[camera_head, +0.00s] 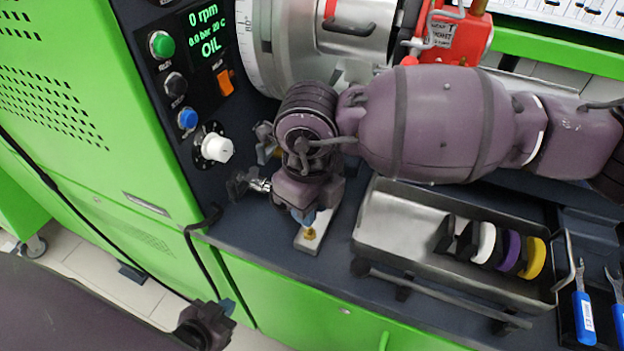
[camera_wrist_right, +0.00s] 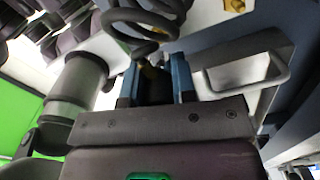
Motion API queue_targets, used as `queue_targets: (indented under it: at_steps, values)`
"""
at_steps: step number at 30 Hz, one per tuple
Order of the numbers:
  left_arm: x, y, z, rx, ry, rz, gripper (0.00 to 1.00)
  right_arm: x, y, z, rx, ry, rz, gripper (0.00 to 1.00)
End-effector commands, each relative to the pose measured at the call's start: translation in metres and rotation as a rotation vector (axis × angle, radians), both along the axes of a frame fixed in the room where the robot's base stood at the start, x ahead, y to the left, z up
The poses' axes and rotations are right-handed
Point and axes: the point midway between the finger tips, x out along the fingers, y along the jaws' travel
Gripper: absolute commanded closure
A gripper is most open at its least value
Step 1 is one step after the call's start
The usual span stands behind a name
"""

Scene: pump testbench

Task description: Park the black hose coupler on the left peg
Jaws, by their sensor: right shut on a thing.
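In the right wrist view the right gripper (camera_wrist_right: 155,88) is shut on a dark piece, apparently the black hose coupler (camera_wrist_right: 153,90), mostly hidden between the fingers. A black coiled hose (camera_wrist_right: 145,20) shows just beyond it. I cannot pick out the left peg for certain. My left gripper (camera_head: 207,325) is at the lower left, away from the bench top; its jaws are unclear.
A steel tray (camera_head: 400,205) right of the right gripper holds black, white, purple and yellow rings (camera_head: 508,250). Blue-handled tools (camera_head: 583,315) lie at the far right. A control panel with a white knob (camera_head: 216,148) stands left. A metal fitting (camera_head: 258,184) sits close left of the gripper.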

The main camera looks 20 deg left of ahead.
Motion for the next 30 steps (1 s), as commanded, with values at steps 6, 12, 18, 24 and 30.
queue_targets:
  at_steps: [6, 12, 18, 24, 30]
  values:
    - [-0.002, 0.0, -0.004, 0.0, 0.007, 0.0, 1.0, 0.0, 0.0, -0.02, 0.001, 0.0, 0.0, 1.0]
    - [-0.002, 0.0, -0.004, 0.0, 0.007, 0.0, 1.0, 0.0, 0.0, -0.022, 0.001, -0.002, 0.0, 1.0]
    - [-0.002, 0.0, -0.004, 0.0, 0.007, 0.0, 1.0, 0.0, 0.0, -0.022, 0.0, -0.002, 0.0, 1.0]
    - [-0.002, 0.0, -0.004, 0.0, 0.007, 0.0, 1.0, 0.0, 0.0, -0.022, 0.0, -0.002, 0.0, 1.0]
    - [-0.001, 0.0, -0.002, 0.0, 0.003, 0.0, 1.0, 0.0, 0.0, -0.022, 0.0, -0.002, 0.0, 1.0]
